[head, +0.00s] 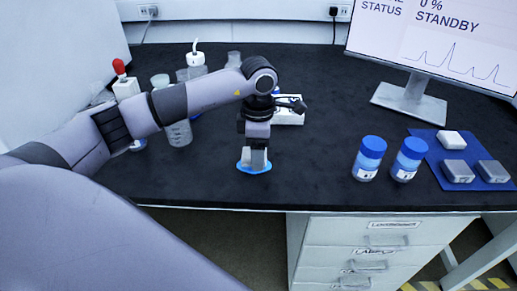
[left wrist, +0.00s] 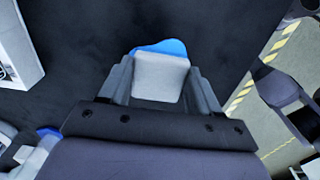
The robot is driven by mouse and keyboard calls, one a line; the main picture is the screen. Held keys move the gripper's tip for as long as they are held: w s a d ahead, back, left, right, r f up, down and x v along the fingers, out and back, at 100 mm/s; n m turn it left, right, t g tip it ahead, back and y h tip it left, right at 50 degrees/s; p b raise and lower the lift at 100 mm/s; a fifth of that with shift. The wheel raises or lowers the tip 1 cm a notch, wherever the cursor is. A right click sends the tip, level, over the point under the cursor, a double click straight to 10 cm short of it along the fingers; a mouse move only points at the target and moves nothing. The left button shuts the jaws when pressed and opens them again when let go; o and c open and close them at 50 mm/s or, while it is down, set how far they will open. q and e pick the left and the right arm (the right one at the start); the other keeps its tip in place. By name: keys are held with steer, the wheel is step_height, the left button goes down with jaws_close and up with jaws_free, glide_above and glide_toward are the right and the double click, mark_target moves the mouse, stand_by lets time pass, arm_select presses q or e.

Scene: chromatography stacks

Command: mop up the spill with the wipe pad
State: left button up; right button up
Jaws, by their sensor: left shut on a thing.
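My left gripper (head: 256,147) is shut on the pale grey wipe pad (left wrist: 160,78), low over the black bench near its front edge. The blue spill (head: 246,169) shows around the foot of the gripper in the head view, partly hidden by the pad and fingers. In the left wrist view the spill (left wrist: 164,46) shows as a blue strip just beyond the pad. Whether the pad touches the bench is hard to tell. My right gripper is not in view.
Two blue-capped bottles (head: 367,159) stand to the right. Beyond them a blue mat (head: 435,160) holds small blocks. A monitor (head: 420,100) stands at the back right. Beakers and a wash bottle (head: 196,62) stand behind my left arm. The bench front edge (head: 330,208) is close.

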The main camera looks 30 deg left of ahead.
arm_select(q)
steer(key=shift+f, duration=0.25)
steer(key=shift+s, duration=0.1)
steer(key=shift+s+d, duration=0.5)
steer(key=shift+s, duration=0.3)
steer(key=shift+w, duration=0.15)
steer(key=shift+w+a, duration=0.35)
steer(key=shift+w, duration=0.15)
steer(key=shift+w+a+b, duration=0.3)
steer(key=shift+w+a, duration=0.05)
steer(key=shift+w, duration=0.2)
steer(key=shift+w+a+b, duration=0.3)
steer(key=shift+w, duration=0.25)
steer(key=shift+d, duration=0.15)
